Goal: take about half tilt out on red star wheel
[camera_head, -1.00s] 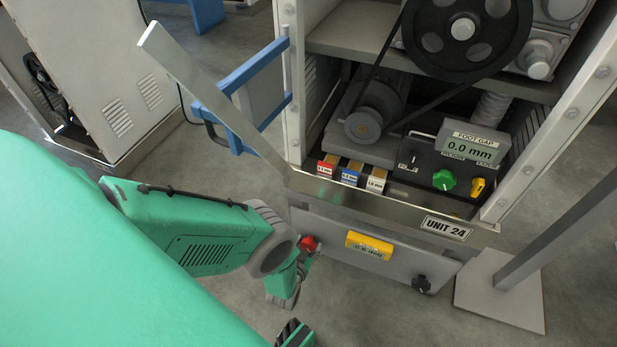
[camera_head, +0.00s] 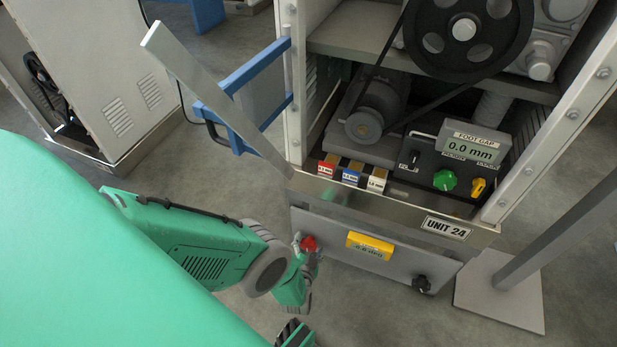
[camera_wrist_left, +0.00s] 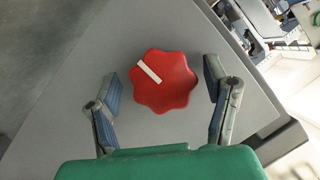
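The red star wheel (camera_head: 309,243) is on the lower left of the grey front panel of the unit. In the left wrist view the wheel (camera_wrist_left: 172,88) is red and lobed, with a white pointer bar slanting to its upper left. My left gripper (camera_head: 304,262) is at the wheel in the head view and partly covers it. In the left wrist view my left gripper (camera_wrist_left: 163,88) is open, with one finger on each side of the wheel and a visible gap to both. A small green and dark part of mine shows at the bottom edge, too cropped to judge.
A yellow readout (camera_head: 370,246) is right of the wheel, its digits hard to read, with a black knob (camera_head: 421,284) farther right. A metal tray edge with the UNIT 24 label (camera_head: 446,228) juts above. A slanted bar (camera_head: 215,100) rises at left. A post stands on a base plate (camera_head: 500,290) at right.

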